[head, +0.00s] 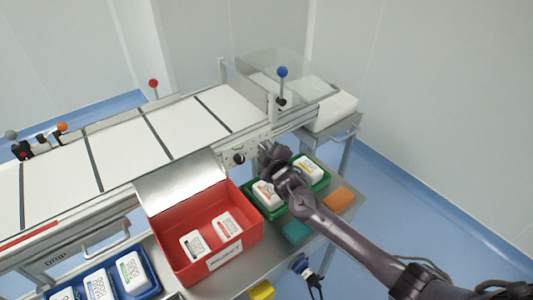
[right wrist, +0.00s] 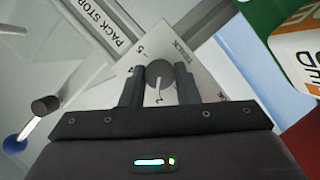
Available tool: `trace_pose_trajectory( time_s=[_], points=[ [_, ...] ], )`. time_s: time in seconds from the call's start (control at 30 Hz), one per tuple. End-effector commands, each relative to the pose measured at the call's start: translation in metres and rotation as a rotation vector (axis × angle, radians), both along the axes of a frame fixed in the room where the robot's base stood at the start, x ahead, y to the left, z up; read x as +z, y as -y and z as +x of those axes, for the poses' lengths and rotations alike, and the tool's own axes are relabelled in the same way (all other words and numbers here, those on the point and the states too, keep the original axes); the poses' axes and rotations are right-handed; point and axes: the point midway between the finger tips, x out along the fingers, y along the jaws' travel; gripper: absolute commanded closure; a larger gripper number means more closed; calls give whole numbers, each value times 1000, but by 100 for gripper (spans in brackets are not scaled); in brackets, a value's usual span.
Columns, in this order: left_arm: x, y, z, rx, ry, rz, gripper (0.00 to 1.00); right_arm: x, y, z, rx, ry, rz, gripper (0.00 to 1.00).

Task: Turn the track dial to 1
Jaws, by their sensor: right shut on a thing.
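The track dial (right wrist: 160,75) is a round grey knob on a pale panel marked TRACK, seen in the right wrist view. A light pointer line on it runs toward the lower edge, near a small figure that looks like a 2. A figure 5 is printed at its upper left; the other marks are hard to read. My right gripper (right wrist: 160,85) is shut on the dial, one finger on each side. In the head view my right gripper (head: 267,150) is at the front panel of the machine and hides the dial. My left gripper is not in view.
A black knob (head: 238,158) sits left of my right gripper on the panel. Below are a red bin (head: 185,267) with white packs, a green tray (head: 318,184), and teal (head: 297,232) and orange (head: 338,199) blocks. A blue-topped lever (head: 282,75) stands behind.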

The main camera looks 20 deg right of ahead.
Motion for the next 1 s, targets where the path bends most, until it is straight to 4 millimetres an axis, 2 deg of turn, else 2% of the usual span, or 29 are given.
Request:
trace_pose_trajectory(
  time_s=[0.6,1.0],
  points=[
    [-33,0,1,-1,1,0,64,-7,-2,-1,1,197,-546,95],
    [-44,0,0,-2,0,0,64,-8,-2,-1,2,287,-796,95]
  ],
)
